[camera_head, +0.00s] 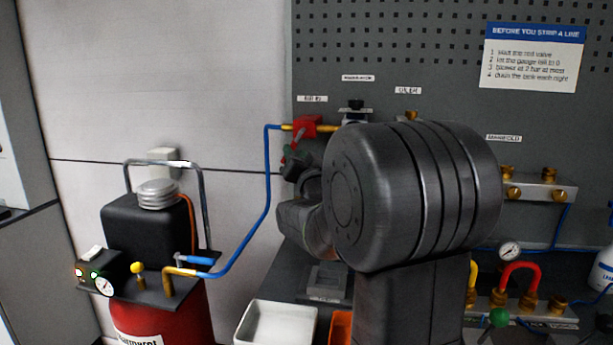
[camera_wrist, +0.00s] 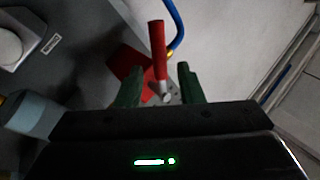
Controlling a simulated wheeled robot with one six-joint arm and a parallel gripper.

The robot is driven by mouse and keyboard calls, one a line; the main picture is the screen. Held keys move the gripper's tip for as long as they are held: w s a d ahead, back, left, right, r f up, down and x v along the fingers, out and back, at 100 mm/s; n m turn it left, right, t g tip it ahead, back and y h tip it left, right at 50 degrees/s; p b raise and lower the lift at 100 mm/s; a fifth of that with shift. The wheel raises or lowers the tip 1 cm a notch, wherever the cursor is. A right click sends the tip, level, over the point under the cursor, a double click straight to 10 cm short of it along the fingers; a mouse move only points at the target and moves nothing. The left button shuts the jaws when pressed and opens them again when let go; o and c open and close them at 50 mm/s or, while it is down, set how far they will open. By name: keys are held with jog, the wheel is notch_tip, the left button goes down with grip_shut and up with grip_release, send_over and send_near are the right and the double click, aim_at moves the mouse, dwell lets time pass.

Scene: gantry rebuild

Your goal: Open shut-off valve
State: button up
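The shut-off valve (camera_head: 306,126) is a red body at the left end of the air line on the grey panel, under a small label. Its red lever (camera_wrist: 158,45) stands upright in the wrist view, between the two green fingers. My gripper (camera_wrist: 160,70) is open around the lever, with a visible gap on each side. In the head view my gripper (camera_head: 293,158) is just below the valve body, and my arm hides much of the line to the right.
A blue hose (camera_head: 267,185) runs from the valve down to the red compressor (camera_head: 165,318). A white tray (camera_head: 275,324) stands on the bench below.

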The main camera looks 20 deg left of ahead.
jog(key=b+v, duration=0.1)
jog(key=v, duration=0.8)
jog(key=shift+s, duration=0.25)
jog(key=shift+d+f, duration=0.1)
jog(key=shift+d, duration=0.05)
